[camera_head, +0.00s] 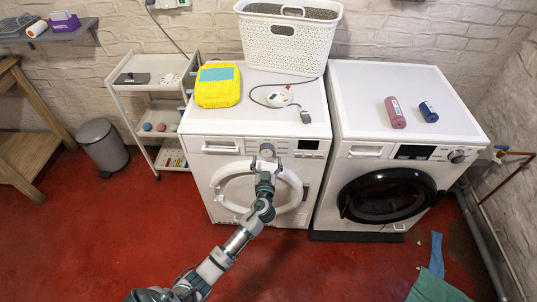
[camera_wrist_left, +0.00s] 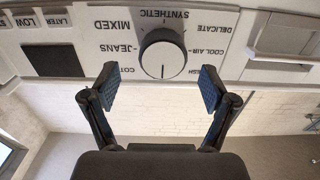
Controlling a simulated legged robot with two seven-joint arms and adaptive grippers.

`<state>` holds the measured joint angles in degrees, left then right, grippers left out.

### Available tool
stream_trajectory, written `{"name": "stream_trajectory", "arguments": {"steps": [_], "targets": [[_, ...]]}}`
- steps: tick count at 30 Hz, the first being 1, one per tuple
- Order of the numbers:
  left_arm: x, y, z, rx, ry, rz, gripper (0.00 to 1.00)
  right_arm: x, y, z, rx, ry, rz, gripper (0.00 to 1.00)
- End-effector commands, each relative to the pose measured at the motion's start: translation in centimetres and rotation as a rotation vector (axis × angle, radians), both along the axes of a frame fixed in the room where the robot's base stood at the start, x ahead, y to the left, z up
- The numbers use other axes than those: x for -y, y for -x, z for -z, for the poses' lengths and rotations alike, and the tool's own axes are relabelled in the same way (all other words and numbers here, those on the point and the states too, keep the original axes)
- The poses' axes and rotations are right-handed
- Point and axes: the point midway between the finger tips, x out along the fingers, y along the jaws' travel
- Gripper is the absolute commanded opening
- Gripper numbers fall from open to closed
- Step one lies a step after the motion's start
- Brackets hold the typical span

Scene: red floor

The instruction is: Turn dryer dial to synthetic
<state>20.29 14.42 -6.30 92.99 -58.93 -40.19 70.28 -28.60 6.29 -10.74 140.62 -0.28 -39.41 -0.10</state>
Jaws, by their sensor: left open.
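The dryer (camera_head: 228,128) is the white machine on the left, with a white ring door. Its round dial (camera_wrist_left: 162,54) is light with a dark rim. In the left wrist view, where the panel text is inverted, its marker line points down, opposite the SYNTHETIC label (camera_wrist_left: 161,14) above the dial. My left gripper (camera_wrist_left: 159,88) is open, with one finger to each side just below the dial in that view. The fingers look apart from the dial. In the head view the left gripper (camera_head: 267,163) covers part of the panel around the dial (camera_head: 267,149). My right gripper is not seen.
A washing machine (camera_head: 452,110) with a black door stands right of the dryer. A white basket (camera_head: 270,45), yellow pack (camera_head: 218,92) and power strip (camera_head: 279,98) sit on the dryer. A white cart (camera_head: 125,98) and grey bin (camera_head: 102,145) stand left.

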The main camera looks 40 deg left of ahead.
Motion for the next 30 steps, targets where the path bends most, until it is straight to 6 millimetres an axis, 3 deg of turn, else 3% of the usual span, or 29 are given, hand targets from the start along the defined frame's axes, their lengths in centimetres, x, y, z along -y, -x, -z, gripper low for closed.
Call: {"name": "stream_trajectory", "arguments": {"steps": [6, 17, 18, 20, 25, 30], "targets": [[-1.5, -2.5, 0.0, -0.001, -0.002, -0.001, 0.85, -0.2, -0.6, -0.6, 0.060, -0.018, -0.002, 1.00], [-1.7, -3.1, -0.1, 0.000, -0.002, 0.000, 0.85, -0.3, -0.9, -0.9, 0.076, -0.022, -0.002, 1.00], [-1.8, -3.1, -0.1, 0.000, -0.001, 0.000, 0.82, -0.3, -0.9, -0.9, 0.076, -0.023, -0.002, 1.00], [-1.9, -3.1, -0.1, 0.000, 0.000, 0.000, 0.67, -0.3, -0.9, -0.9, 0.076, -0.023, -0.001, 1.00], [-1.8, -3.1, 0.0, 0.000, 0.000, 0.001, 0.25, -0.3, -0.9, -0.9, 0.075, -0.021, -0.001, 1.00], [-1.8, -3.1, 0.0, -0.002, -0.002, 0.000, 0.24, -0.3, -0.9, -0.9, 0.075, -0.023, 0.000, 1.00]]}}
